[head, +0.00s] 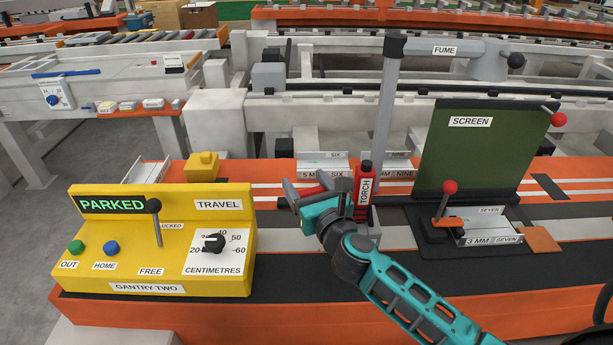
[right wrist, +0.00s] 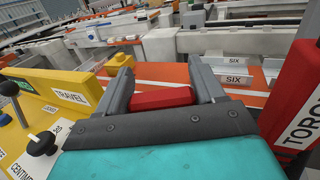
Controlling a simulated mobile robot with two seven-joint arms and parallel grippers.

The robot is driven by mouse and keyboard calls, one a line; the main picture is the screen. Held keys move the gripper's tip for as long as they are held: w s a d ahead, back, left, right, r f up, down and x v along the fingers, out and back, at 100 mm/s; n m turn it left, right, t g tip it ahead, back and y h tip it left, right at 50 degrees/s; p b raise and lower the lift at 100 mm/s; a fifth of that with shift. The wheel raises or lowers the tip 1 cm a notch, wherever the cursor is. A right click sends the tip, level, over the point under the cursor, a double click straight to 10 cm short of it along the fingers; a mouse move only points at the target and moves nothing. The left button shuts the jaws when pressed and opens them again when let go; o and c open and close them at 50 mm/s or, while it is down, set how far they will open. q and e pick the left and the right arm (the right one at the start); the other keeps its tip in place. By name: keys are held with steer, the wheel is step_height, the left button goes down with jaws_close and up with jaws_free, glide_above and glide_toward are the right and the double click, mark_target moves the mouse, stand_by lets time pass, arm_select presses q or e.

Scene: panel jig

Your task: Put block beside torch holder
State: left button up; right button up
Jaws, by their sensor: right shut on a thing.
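My right gripper (head: 305,193) comes in from the lower right and is shut on a red block (right wrist: 162,98). In the right wrist view the block sits between the two grey fingers. In the head view only a small red part of it (head: 311,191) shows. The red torch holder (head: 363,190), labelled TORCH, stands upright just right of the gripper; it also shows at the right edge of the wrist view (right wrist: 297,100). I cannot tell whether the block touches the surface below. My left gripper is not in view.
The yellow GANTRY TWO panel (head: 152,270) stands left of the gripper, with a small yellow piece (head: 203,166) behind it. The grey fume post (head: 385,110) rises behind the torch holder. A green screen (head: 475,150) and a red-knobbed clamp (head: 447,205) are at right.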

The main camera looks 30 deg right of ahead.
steer(key=shift+f, duration=0.4)
step_height(320, 180, down, 3)
steer(key=shift+b, duration=0.7)
step_height(320, 180, down, 5)
steer(key=b, duration=0.4)
steer(key=shift+f+b, duration=0.6)
steer(key=shift+b, duration=0.1)
steer(key=o, duration=1.4)
steer(key=shift+a, duration=0.1)
steer(key=shift+o, duration=0.5)
steer(key=shift+d+f, duration=0.15)
steer(key=shift+d, duration=0.05)
